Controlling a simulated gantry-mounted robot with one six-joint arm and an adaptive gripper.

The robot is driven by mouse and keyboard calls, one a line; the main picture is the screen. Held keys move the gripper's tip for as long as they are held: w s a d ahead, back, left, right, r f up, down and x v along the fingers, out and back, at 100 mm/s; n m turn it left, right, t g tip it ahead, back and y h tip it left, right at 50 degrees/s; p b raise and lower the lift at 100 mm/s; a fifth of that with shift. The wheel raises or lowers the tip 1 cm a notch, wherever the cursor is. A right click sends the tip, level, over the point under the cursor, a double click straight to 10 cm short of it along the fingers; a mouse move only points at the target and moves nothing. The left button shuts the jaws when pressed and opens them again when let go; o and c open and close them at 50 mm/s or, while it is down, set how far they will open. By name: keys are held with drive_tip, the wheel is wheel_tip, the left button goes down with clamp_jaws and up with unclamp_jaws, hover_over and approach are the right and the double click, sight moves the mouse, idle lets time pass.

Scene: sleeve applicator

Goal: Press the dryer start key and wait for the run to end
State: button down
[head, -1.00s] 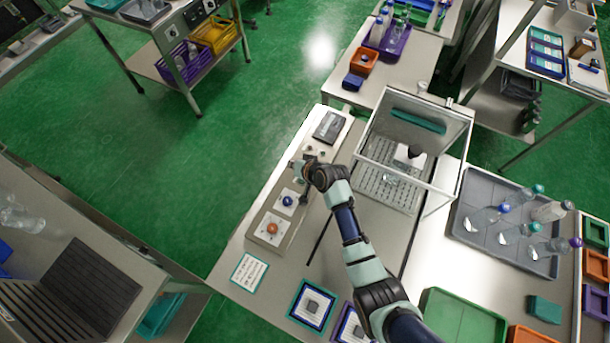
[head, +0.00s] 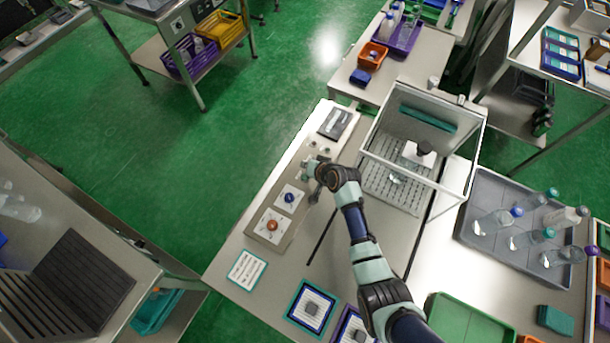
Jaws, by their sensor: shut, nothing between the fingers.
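A long control panel (head: 262,245) lies on the bench. It carries a round orange key (head: 272,225) and a round blue key (head: 290,198), each on a white plate, and a dark display (head: 335,123) at its far end. I cannot read which key is the dryer start. My gripper (head: 309,169) is shut and empty, over the panel between the blue key and the display. It hides the panel beneath it; contact cannot be told. A clear-walled cabinet (head: 462,160) stands right of the panel, with a slotted rack (head: 385,187) and a dark-topped white item (head: 420,153) inside.
A printed card (head: 246,270) and a teal-framed plate (head: 311,308) lie at the near end of the bench. A grey tray (head: 481,245) with several bottles and a green tray (head: 460,322) are to the right. Open green floor lies left of the bench.

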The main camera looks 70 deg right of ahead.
sight(306, 178)
drive_tip(key=shift+f+b, duration=1.9)
drive_tip(key=shift+f, duration=0.85)
drive_tip(key=shift+f, duration=0.1)
drive_tip(key=shift+f+b, duration=0.3)
drive_tip(key=shift+f, duration=0.05)
drive_tip(key=shift+f+b, duration=0.35)
drive_tip(key=shift+f, duration=0.1)
drive_tip(key=shift+r, duration=0.1)
drive_tip(key=shift+r+p, duration=0.8)
drive_tip(key=shift+p, duration=0.05)
drive_tip(key=shift+r, duration=0.1)
wheel_tip(306, 178, up, 5)
drive_tip(key=p, duration=0.4)
drive_tip(key=shift+p, duration=0.4)
